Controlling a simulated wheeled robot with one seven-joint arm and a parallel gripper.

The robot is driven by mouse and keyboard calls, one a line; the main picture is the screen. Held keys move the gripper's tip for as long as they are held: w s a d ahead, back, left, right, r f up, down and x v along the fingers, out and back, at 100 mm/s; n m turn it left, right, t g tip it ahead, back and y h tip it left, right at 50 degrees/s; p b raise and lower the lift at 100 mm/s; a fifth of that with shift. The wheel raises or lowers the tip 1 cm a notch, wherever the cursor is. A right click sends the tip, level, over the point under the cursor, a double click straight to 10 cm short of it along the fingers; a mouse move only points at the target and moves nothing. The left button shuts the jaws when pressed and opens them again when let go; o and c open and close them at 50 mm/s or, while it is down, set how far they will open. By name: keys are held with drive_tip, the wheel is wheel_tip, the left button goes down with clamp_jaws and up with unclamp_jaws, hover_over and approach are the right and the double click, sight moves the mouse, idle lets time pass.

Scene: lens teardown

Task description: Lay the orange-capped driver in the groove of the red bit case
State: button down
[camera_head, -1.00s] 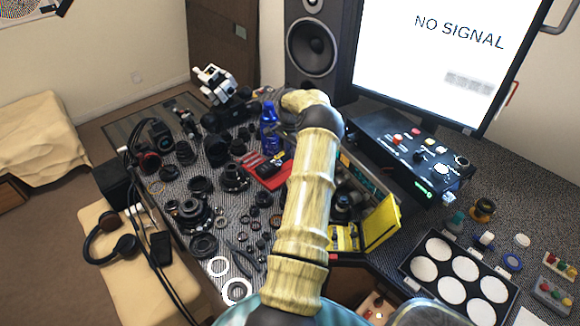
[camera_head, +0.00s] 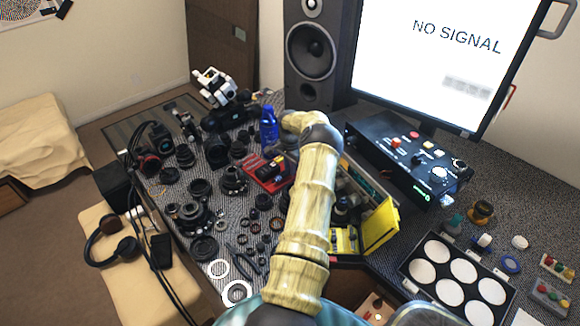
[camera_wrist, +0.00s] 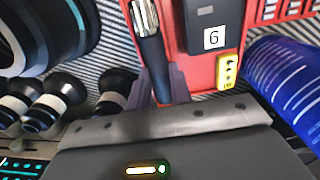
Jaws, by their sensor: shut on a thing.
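The red bit case (camera_head: 254,181) lies open on the striped mat, left of my arm in the head view. In the wrist view the red case (camera_wrist: 230,67) fills the top middle, with a dark block marked 6 and a yellow label. My gripper (camera_wrist: 160,88) is shut on the driver (camera_wrist: 150,45), a slim dark and shiny metal tool that extends up the picture over the case's left part. Its orange cap is not clear. I cannot tell whether the driver touches the groove. In the head view my arm hides the fingers and driver.
A blue bottle (camera_head: 268,125) stands behind the case; its blue body is close at right in the wrist view (camera_wrist: 290,85). Dark lens parts (camera_head: 233,180) crowd the mat at left. An open case with a yellow lid (camera_head: 381,224) stands to the right.

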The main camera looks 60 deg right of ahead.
drive_tip(key=shift+f, duration=0.35)
drive_tip(key=c, duration=1.3)
unclamp_jaws()
drive_tip(key=shift+o, duration=0.2)
drive_tip(key=shift+r, duration=0.1)
wheel_tip(320, 180, up, 12)
drive_tip(key=b, duration=0.2)
drive_tip(key=shift+r, duration=0.25)
